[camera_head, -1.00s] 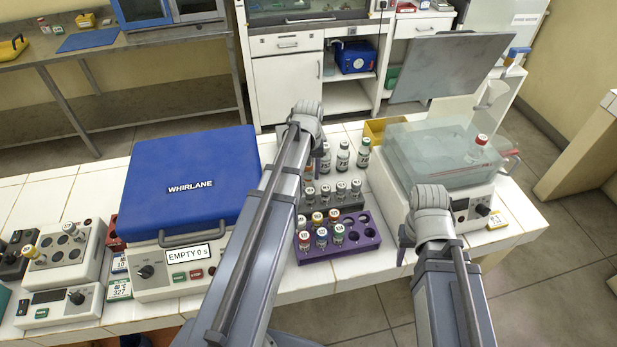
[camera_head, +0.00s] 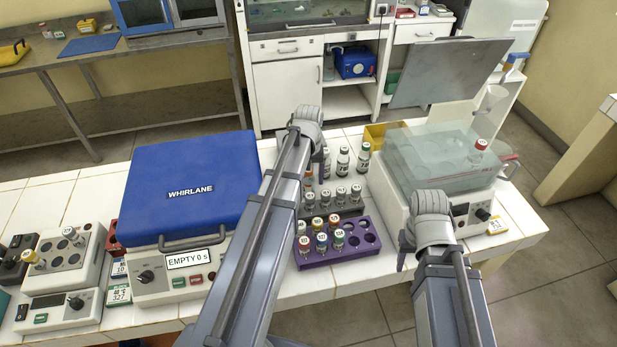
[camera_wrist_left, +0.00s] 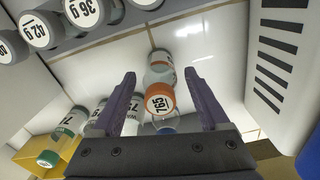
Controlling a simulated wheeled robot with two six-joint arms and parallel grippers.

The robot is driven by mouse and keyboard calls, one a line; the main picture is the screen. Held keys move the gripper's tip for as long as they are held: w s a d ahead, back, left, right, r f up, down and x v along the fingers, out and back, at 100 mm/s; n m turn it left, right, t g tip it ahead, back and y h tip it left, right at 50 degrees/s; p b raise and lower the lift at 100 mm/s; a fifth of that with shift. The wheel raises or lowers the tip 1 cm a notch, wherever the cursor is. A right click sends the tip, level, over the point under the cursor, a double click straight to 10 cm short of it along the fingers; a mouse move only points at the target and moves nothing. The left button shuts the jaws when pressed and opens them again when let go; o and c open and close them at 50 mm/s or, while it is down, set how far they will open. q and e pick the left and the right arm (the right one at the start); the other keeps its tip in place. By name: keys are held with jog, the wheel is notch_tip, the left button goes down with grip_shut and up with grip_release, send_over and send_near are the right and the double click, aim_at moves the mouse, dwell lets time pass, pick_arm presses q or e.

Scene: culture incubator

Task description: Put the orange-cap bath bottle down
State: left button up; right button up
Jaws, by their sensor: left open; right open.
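The orange-cap bottle (camera_wrist_left: 159,100), marked 765, stands between the fingers of my left gripper (camera_wrist_left: 168,100) in the left wrist view. The fingers are open, with a gap visible on each side of the cap. A second clear bottle shape with orange on it (camera_wrist_left: 160,62) shows just beyond it. In the head view my left gripper (camera_head: 318,168) is over the bench beside the rear bottles, partly hidden by my arm. My right gripper (camera_head: 404,250) is at the front of the glass-lidded bath (camera_head: 440,160), apart from any bottle.
White-capped bottles (camera_head: 342,160) and a green-capped one (camera_head: 363,158) stand close to my left gripper. A grey rack (camera_head: 350,210) and a purple rack (camera_head: 365,252) of vials are in front. The blue-lidded Whirlane machine (camera_head: 190,185) is at left.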

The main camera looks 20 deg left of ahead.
pick_arm(q)
notch_tip(320, 180, up, 12)
jog(key=p, duration=1.2)
jog(key=shift+r, duration=0.1)
jog(key=s+d+m, duration=0.4)
jog(key=s+d, duration=0.4)
jog(key=d, duration=0.3)
jog(key=s+d+m+y, duration=0.1)
jog(key=s+d+m, duration=0.4)
jog(key=d, duration=0.6)
jog(key=s, duration=0.2)
jog(key=shift+s+d, duration=0.15)
jog(key=shift+s, duration=0.2)
